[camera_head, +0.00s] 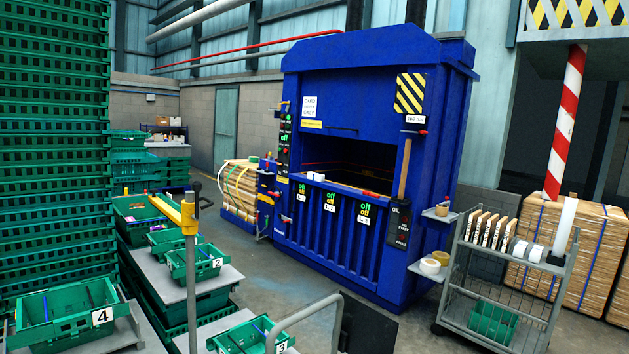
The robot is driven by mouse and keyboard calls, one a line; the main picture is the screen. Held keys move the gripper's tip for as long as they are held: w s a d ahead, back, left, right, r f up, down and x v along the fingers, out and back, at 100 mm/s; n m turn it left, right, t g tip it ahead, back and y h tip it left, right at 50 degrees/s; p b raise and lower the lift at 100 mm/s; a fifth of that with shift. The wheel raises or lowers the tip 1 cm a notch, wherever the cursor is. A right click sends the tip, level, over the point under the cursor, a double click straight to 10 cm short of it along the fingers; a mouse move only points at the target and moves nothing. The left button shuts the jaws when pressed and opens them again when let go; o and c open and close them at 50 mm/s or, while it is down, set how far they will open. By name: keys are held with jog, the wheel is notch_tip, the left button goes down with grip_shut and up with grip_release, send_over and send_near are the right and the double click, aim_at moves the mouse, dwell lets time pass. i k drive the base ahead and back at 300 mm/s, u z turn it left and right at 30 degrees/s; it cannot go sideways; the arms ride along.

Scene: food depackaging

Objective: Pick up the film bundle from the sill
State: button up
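The blue baler (345,235) stands in the middle with its chamber opening dark. Its sill (345,186) runs along the lower edge of that opening. A small pale item (315,177) lies at the left of the sill; it may be the film bundle, but it is too small to tell. A red item (370,193) shows further right on the sill. My gripper is not in view, so its state does not show.
Green crates (55,150) are stacked high at left, with numbered crates (70,310) in front. A grey post with a yellow bar (188,215) stands at left of centre. A wire trolley (505,285) stands at right. Floor before the baler (300,285) is partly clear.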

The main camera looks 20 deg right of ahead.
aim_at(312, 176)
jog(key=z, duration=1.35)
jog(key=i, duration=5.55)
jog(key=u, duration=1.2)
